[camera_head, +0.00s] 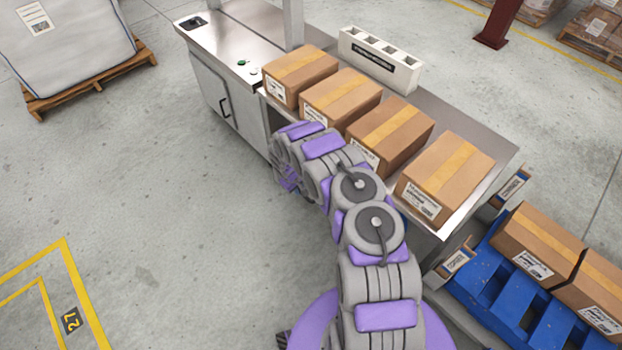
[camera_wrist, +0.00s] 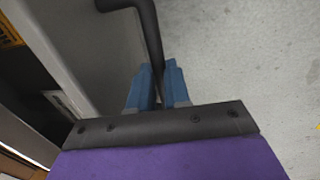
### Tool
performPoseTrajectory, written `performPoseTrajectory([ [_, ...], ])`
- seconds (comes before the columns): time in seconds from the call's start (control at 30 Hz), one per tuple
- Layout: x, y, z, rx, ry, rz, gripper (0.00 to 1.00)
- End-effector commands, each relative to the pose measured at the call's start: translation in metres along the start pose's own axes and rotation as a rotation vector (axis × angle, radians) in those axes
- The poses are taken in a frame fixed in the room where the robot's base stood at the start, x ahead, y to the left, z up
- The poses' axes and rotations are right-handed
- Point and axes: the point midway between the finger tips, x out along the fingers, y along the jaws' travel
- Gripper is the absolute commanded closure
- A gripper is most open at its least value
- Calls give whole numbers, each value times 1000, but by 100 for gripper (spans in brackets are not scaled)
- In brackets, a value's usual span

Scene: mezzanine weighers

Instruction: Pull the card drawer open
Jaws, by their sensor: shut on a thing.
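My gripper (camera_wrist: 159,88) shows in the wrist view with its two blue fingers on either side of a dark bar handle (camera_wrist: 149,32). It is shut on this handle. The handle bends at its top end and joins a grey front panel (camera_wrist: 85,45), which I take as the card drawer's front. Beyond the panel's left edge is a dark space with a pale label or card in it, too unclear to tell. In the head view the end of my arm is low at the bench's front side; the fingers, handle and drawer are hidden there.
The steel bench (camera_head: 228,45) carries a row of several cartons (camera_head: 445,178) and a white organizer (camera_head: 380,58). A cabinet door with a dark handle (camera_head: 224,107) is left of my arm. The floor (camera_head: 150,190) to the left is clear.

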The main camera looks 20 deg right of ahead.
Motion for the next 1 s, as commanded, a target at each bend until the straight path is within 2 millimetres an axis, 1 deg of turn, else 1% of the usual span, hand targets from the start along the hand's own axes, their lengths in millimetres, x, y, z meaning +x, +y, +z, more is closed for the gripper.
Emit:
performPoseTrajectory([
  [0.03, -2, -16, 0, -8, -2, 1, 100],
  [0.2, -11, -61, 0, -6, 1, 1, 100],
  [0.4, -20, -110, 1, -5, -2, 1, 100],
  [0.5, -24, -129, 0, -4, -1, 1, 100],
  [0.6, -28, -144, -1, -2, 1, 0, 100],
  [0.73, -31, -159, -2, -2, 2, 0, 100],
  [0.83, -33, -166, -2, 0, 3, 0, 100],
  [1.0, -34, -171, -2, -1, 4, -1, 100],
])
